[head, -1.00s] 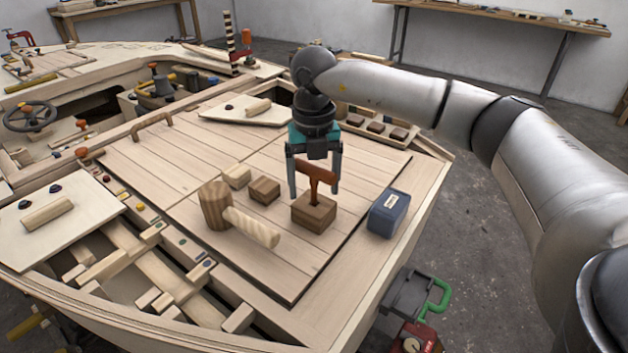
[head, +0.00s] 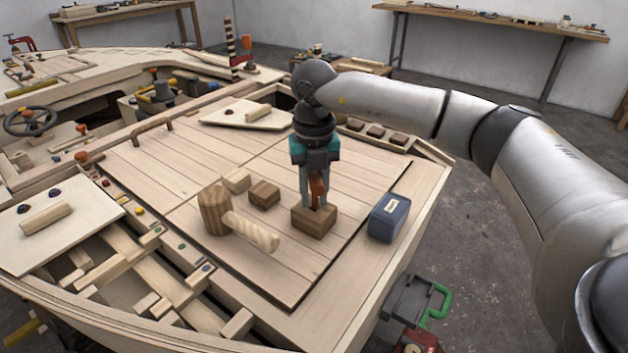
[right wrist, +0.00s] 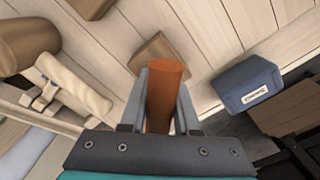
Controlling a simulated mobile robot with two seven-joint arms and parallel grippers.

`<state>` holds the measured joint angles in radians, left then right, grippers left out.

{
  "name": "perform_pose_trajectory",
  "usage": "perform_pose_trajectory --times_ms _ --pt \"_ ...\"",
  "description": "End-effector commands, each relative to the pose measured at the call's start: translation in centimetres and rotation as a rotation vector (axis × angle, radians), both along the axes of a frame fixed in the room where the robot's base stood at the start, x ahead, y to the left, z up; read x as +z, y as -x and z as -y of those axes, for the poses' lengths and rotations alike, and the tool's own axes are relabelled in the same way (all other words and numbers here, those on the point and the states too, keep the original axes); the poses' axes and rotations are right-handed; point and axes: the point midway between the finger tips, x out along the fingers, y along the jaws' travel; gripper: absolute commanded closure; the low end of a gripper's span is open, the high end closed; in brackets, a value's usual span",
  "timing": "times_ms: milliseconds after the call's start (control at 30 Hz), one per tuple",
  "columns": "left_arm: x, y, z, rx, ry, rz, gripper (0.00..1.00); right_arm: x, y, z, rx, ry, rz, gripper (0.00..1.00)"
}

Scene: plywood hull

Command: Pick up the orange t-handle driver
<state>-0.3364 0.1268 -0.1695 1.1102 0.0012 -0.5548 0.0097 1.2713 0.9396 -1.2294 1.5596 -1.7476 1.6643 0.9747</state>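The orange t-handle driver (head: 317,188) stands upright at a brown wooden block (head: 314,220) on the plank deck. My right gripper (head: 314,203) points down over the block, with its fingers around the driver's handle. In the right wrist view, the orange handle (right wrist: 166,92) lies between the two grey fingers, which are drawn in close against its sides. The block shows behind it in that view (right wrist: 157,50). The driver's shaft is hidden, so I cannot tell how deep it sits. My left gripper is not in view.
A wooden mallet (head: 215,211) lies left of the block, with two small blocks (head: 264,194) behind it. A blue box (head: 389,217) stands to the right near the deck edge. Bare planks (head: 275,255) lie in front.

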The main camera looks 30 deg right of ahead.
Motion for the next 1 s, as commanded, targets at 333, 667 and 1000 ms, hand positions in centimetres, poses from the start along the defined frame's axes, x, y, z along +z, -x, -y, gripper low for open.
perform_pose_trajectory --times_ms 333,667,1000 --pt "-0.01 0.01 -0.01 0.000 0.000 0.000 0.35 -0.03 0.01 0.00 0.000 0.000 0.000 1.00" --pt "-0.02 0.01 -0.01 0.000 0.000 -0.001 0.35 -0.02 0.01 -0.01 0.000 0.000 0.000 1.00" --pt "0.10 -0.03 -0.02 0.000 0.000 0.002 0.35 0.34 -0.01 -0.02 0.000 0.000 0.000 1.00"
